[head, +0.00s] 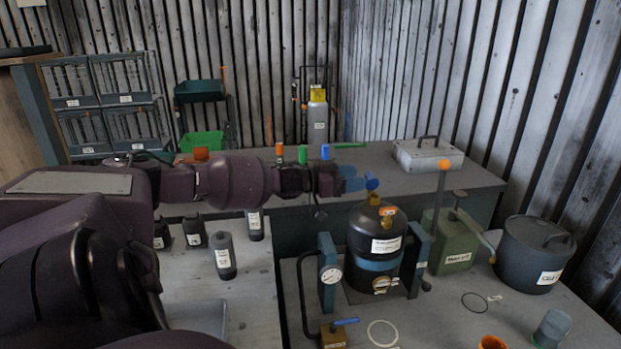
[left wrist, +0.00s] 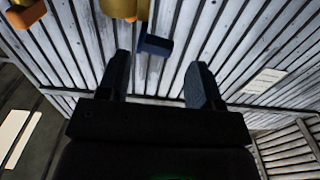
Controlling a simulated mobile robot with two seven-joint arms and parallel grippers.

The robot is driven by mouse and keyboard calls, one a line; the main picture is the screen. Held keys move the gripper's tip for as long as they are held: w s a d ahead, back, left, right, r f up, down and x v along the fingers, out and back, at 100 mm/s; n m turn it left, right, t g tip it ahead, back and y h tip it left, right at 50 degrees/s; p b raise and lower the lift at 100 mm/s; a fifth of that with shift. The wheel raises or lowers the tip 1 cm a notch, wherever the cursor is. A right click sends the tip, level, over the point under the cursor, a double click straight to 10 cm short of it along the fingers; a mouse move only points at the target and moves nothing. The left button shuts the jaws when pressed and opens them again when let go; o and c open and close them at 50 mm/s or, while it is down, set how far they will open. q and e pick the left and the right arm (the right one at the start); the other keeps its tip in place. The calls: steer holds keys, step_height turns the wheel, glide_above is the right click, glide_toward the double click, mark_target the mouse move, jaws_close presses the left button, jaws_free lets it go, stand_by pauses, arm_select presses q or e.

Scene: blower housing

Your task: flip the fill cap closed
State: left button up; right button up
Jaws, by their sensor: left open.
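The black tank (head: 375,240) stands upright on the right-hand bench, with a brass fitting (head: 374,199) on top. A blue cap (head: 372,182), which looks like the fill cap, stands up above that fitting. My left gripper (head: 354,184) reaches in from the left at cap height, its blue fingers just left of the cap. In the left wrist view the open fingers (left wrist: 158,72) have the blue cap (left wrist: 155,45) near their tips, in the gap between them as seen. I cannot tell whether they touch it. The cap's hinge is not clear. My right gripper is not in view.
An orange-topped part (head: 388,211) sits beside the brass fitting. A blue-green frame (head: 327,272) with a gauge flanks the tank. A green can (head: 453,245) and a grey lidded pot (head: 535,255) stand to the right. A grey box (head: 427,157) lies on the rear bench.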

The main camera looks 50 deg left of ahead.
arm_select(q)
steer(key=s+a+f+m+y, duration=0.1)
steer(key=s+a+m+y, duration=0.1)
steer(key=a+m+y, duration=0.2)
steer(key=s+a+f+m+g+y, duration=0.1)
steer(key=a+m+y, duration=0.4)
steer(key=m, duration=0.5)
steer(key=shift+s+a+f+m+y, duration=0.3)
steer(key=shift+s+a+f, duration=0.25)
steer(key=shift+s+a, duration=0.3)
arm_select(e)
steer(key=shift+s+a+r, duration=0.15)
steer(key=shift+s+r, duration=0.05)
